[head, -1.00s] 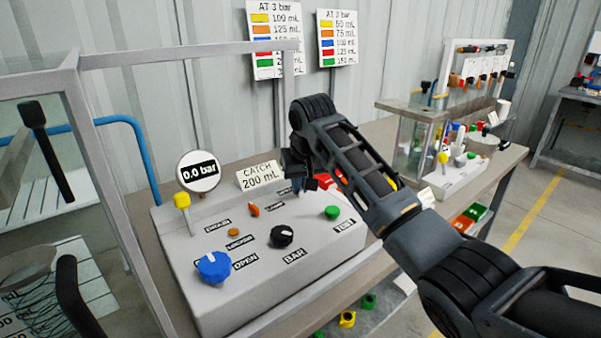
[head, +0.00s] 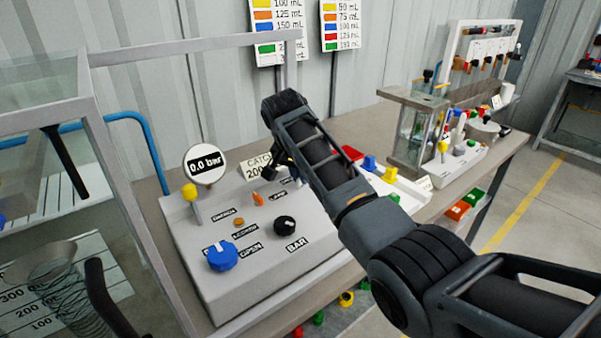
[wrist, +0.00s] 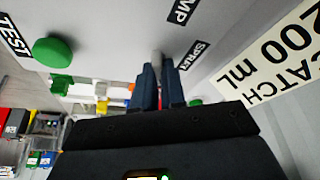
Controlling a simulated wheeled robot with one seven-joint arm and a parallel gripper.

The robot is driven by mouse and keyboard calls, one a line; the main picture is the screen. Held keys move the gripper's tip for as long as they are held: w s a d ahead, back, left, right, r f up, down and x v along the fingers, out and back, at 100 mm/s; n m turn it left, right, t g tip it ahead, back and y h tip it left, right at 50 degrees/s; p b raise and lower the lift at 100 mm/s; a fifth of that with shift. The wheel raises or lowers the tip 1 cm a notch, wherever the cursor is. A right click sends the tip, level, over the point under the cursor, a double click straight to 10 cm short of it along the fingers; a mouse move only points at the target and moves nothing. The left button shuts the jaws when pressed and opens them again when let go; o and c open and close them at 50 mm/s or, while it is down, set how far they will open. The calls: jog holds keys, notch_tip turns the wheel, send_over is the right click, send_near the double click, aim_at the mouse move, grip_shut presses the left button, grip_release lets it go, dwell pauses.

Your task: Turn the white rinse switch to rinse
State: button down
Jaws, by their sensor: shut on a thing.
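The pump control panel (head: 290,258) is a pale grey sloped box. In the wrist view a short whitish-grey lever (wrist: 157,57), which looks like the rinse switch, stands between my fingertips. A partly covered label (wrist: 193,55) is beside it; I cannot read it fully. My gripper (wrist: 160,78) is shut on this lever at the panel's rear. In the head view my arm hides the lever and most of the gripper. I cannot tell which position the lever is in.
A blue knob (head: 222,256), black knob (head: 285,226), orange lever (head: 257,199) and yellow-topped lever (head: 191,194) are on the panel. The green TEST button (wrist: 53,51) is close to my gripper. A CATCH 200 mL card (wrist: 275,58) stands behind. A metal frame (head: 150,220) borders the left.

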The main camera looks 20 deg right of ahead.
aim_at(295, 193)
dwell(0.5)
jog(key=c, duration=1.2)
grip_release()
jog(key=v, duration=0.8)
jog(key=shift+b, duration=0.45)
jog(key=shift+w+f, duration=0.1)
